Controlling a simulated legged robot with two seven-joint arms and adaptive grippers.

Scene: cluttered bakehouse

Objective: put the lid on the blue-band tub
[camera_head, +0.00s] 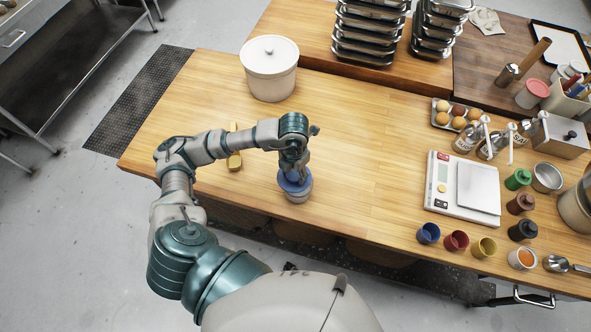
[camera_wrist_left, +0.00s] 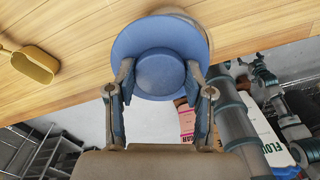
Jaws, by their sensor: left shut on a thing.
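A blue round lid (camera_wrist_left: 158,35) with a raised round knob (camera_wrist_left: 158,75) is in my left gripper (camera_wrist_left: 158,82). The two fingers are shut on the knob, one on each side. In the head view my left gripper (camera_head: 294,172) is over the near edge of the wooden table, and the blue lid (camera_head: 286,184) shows under it. A small pale tub (camera_head: 298,197) is directly below the lid; a little of its rim shows behind the lid in the wrist view. Whether the lid touches the rim is unclear, and the tub's band cannot be made out. My right gripper is not in view.
A yellow scoop (camera_head: 235,160) lies left of the tub. A large white lidded crock (camera_head: 270,70) stands at the back. A white scale (camera_head: 465,190), coloured cups (camera_head: 456,241) and bottles fill the right side. The table's middle is clear.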

